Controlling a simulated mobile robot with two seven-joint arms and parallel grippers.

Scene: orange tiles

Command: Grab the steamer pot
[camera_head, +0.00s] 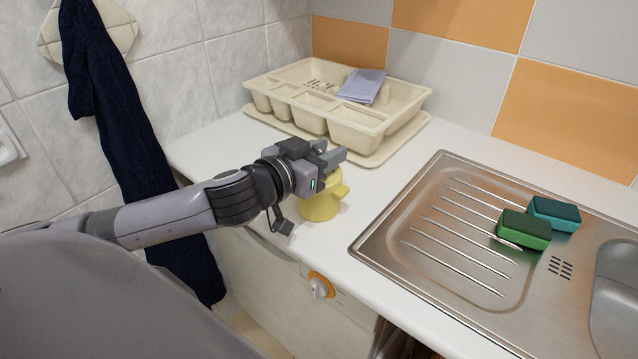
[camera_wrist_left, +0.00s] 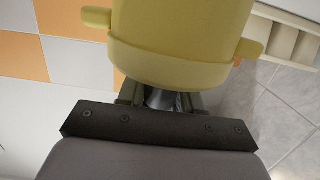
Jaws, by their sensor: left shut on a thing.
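The steamer pot (camera_head: 320,206) is a small yellow pot with side handles, on the white counter left of the sink. My left gripper (camera_head: 335,157) is above it, coming in from the left, and covers part of its top. In the left wrist view the pot (camera_wrist_left: 180,45) fills the upper middle, with a handle on each side, right in front of the gripper (camera_wrist_left: 160,100). The left gripper is shut on the pot; the fingertips are mostly hidden behind it. I cannot tell whether the pot is lifted off the counter. My right gripper is not in view.
A cream dish rack (camera_head: 350,125) with a grey cloth (camera_head: 362,86) stands behind the pot on a tray. The steel sink (camera_head: 440,235) is to the right, with a green sponge (camera_head: 524,229) and a teal sponge (camera_head: 554,213). A dark towel (camera_head: 125,130) hangs at left.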

